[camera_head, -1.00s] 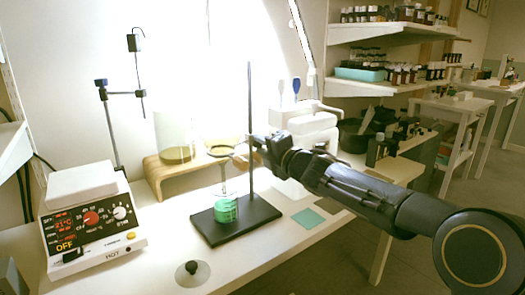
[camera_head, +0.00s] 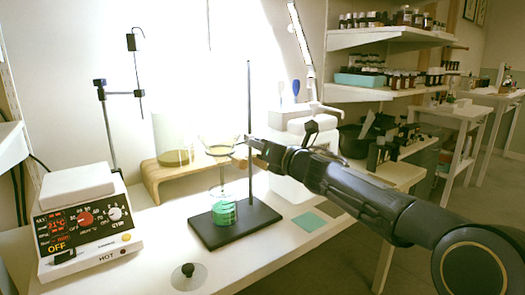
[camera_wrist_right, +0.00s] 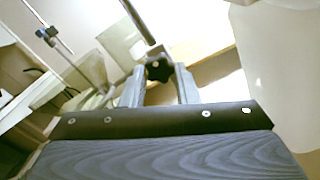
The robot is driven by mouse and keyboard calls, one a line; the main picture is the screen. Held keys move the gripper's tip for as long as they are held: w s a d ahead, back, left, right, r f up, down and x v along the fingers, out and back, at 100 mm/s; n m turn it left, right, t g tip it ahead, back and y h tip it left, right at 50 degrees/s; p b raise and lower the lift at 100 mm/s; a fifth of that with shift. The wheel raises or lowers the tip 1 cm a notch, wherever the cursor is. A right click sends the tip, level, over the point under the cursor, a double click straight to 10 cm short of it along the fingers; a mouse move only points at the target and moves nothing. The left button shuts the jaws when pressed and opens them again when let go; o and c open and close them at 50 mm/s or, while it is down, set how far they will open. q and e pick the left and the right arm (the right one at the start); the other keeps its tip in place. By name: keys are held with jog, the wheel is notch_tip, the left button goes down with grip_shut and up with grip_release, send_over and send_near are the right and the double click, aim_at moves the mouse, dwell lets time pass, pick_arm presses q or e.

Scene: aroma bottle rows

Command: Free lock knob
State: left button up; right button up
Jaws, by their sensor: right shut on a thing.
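A retort stand with an upright dark rod (camera_head: 250,100) and a black base (camera_head: 262,214) stands on the bench. The black star-shaped lock knob (camera_wrist_right: 158,70) is between my right gripper's two grey fingers (camera_wrist_right: 159,85) in the right wrist view. In the head view my right gripper (camera_head: 252,148) reaches the rod from the right and is shut on the knob, which it hides there. A glass funnel (camera_head: 217,144) sits left of the rod. A beaker with green liquid (camera_head: 224,213) stands below it on the base. My left gripper is not in view.
A hot plate (camera_head: 85,225) stands at the left, with another stand (camera_head: 110,125) behind it. A wooden riser (camera_head: 160,175) holds a large glass vessel (camera_head: 173,137). A white device (camera_head: 300,130) stands behind my arm.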

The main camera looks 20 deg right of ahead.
jog(key=shift+r+n, duration=0.1)
jog(key=shift+n, duration=0.6)
jog(key=o, duration=1)
jog(key=shift+c, duration=0.2)
jog(key=v, duration=0.7)
jog(key=shift+s+d+b, duration=0.15)
jog(key=shift+s+b, duration=0.2)
jog(key=shift+d, duration=0.1)
